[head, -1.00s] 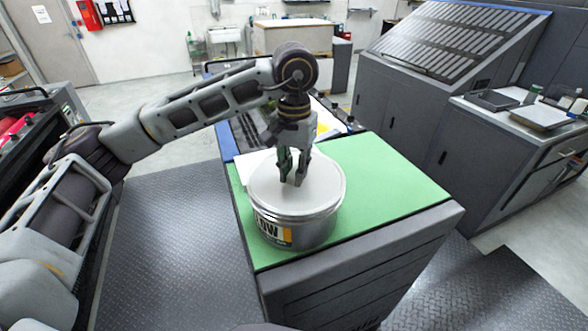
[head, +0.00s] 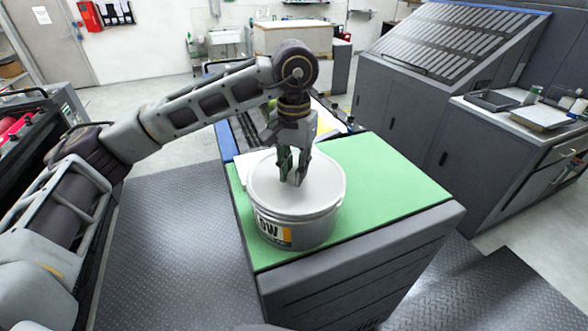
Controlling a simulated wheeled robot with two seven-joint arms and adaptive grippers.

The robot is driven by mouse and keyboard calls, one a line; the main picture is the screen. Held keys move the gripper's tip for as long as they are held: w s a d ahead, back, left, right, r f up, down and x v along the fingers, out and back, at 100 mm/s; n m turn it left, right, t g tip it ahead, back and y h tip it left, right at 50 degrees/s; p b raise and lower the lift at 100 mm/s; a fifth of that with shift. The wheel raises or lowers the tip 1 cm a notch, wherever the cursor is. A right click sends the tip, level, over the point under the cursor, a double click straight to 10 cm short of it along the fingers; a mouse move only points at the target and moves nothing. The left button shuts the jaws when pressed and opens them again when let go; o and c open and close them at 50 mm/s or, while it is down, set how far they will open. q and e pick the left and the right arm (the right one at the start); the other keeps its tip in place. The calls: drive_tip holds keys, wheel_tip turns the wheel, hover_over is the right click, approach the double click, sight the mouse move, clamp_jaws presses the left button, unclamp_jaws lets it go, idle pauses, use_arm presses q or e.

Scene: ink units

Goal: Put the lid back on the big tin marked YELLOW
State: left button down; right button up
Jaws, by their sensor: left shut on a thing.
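The big tin (head: 305,232) stands upright on a green-topped cabinet. Its label shows the letters "OW" and a yellow patch; the rest of the word is out of sight round its side. A pale grey round lid (head: 322,182) covers the top of the tin and looks level. I cannot tell whether its rim is fully pressed down. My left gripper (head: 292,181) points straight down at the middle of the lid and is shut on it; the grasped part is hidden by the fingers. My right gripper is not in view.
The green mat (head: 395,190) is clear right of the tin. A white sheet (head: 250,165) lies behind the tin at left. A grey machine (head: 430,85) and a side bench (head: 520,130) stand to the right.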

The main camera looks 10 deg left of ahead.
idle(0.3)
use_arm(q)
drive_tip(key=c, duration=1.2)
unclamp_jaws()
drive_tip(key=o, duration=0.5)
drive_tip(key=shift+r, duration=0.1)
drive_tip(key=shift+r+p, duration=1.5)
drive_tip(key=shift+r, duration=1.95)
